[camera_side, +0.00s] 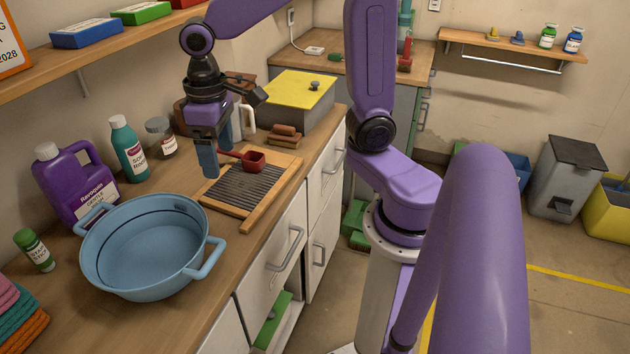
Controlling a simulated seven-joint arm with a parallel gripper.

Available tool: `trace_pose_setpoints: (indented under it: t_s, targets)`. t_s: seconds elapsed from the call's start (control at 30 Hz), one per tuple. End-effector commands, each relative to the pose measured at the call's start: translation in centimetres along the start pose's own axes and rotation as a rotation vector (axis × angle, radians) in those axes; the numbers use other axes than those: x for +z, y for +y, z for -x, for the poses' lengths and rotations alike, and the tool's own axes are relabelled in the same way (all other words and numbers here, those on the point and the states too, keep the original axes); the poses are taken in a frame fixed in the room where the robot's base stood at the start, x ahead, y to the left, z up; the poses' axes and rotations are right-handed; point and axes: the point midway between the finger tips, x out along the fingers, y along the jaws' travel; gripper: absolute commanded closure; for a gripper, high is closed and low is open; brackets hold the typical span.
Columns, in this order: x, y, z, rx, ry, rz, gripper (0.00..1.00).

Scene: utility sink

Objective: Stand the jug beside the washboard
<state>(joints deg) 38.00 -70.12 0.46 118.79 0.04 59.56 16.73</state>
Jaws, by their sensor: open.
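The washboard (285,178), a wooden frame with a dark ribbed panel, lies flat on the wooden counter. A white jug (247,121) with a handle stands on the counter behind my gripper, which hides much of it. My gripper (217,161) points down with its two blue fingers apart. It is in front of the jug and over the far left end of the washboard, and nothing shows between its fingers.
A blue basin (150,245) stands in front of the washboard. A purple bottle (72,188), a teal bottle (128,150) and a lidded jar (160,138) line the left. Brown blocks (285,134) and a yellow-topped box (290,92) are behind. A shelf (90,70) overhangs the left.

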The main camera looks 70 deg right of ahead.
Motion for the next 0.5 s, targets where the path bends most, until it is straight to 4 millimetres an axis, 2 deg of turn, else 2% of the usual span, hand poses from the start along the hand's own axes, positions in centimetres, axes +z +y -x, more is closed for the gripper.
trace_pose_setpoints:
  t_s: [0.03,0.2,0.4,0.5]
  targets:
    - [1.8,-0.9,-0.1,-0.002,0.002,0.080,0.23]
    - [7.2,-2.9,-0.9,-0.006,0.003,0.336,0.23]
    - [13.4,-3.6,-2.0,-0.012,0.005,0.619,0.23]
    - [15.6,-3.6,-2.5,-0.014,0.006,0.723,0.23]
